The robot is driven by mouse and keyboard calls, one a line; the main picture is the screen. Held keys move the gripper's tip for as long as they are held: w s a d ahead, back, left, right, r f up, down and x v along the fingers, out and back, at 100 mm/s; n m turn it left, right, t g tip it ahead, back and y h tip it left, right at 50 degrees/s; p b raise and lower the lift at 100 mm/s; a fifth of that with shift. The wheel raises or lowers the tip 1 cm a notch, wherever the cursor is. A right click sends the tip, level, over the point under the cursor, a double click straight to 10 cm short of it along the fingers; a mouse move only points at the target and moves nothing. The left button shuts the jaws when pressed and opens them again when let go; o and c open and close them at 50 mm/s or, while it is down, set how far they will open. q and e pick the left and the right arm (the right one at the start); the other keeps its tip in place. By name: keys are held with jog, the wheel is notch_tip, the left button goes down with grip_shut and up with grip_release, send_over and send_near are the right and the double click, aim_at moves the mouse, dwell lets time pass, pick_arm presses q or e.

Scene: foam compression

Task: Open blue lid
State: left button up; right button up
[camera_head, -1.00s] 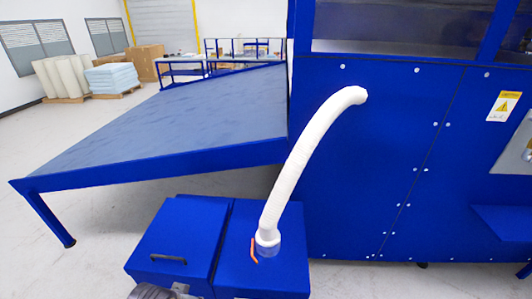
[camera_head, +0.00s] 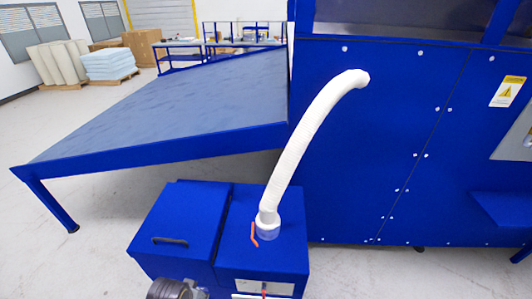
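The blue lid (camera_head: 182,218) is the left top panel of a low blue box in the lower middle of the head view. It lies closed and has a dark handle (camera_head: 170,241) near its front edge. A part of my arm, dark and rounded, shows at the bottom edge just in front of the box, below the handle. No gripper fingers can be made out, and neither gripper is clearly in view.
The box's right top (camera_head: 262,235) carries a white hose (camera_head: 305,135) with an orange lever (camera_head: 254,235), running up to a large blue machine (camera_head: 390,150). A sloping grey-topped table (camera_head: 170,115) stands behind the box. The floor (camera_head: 60,265) left of the box is clear.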

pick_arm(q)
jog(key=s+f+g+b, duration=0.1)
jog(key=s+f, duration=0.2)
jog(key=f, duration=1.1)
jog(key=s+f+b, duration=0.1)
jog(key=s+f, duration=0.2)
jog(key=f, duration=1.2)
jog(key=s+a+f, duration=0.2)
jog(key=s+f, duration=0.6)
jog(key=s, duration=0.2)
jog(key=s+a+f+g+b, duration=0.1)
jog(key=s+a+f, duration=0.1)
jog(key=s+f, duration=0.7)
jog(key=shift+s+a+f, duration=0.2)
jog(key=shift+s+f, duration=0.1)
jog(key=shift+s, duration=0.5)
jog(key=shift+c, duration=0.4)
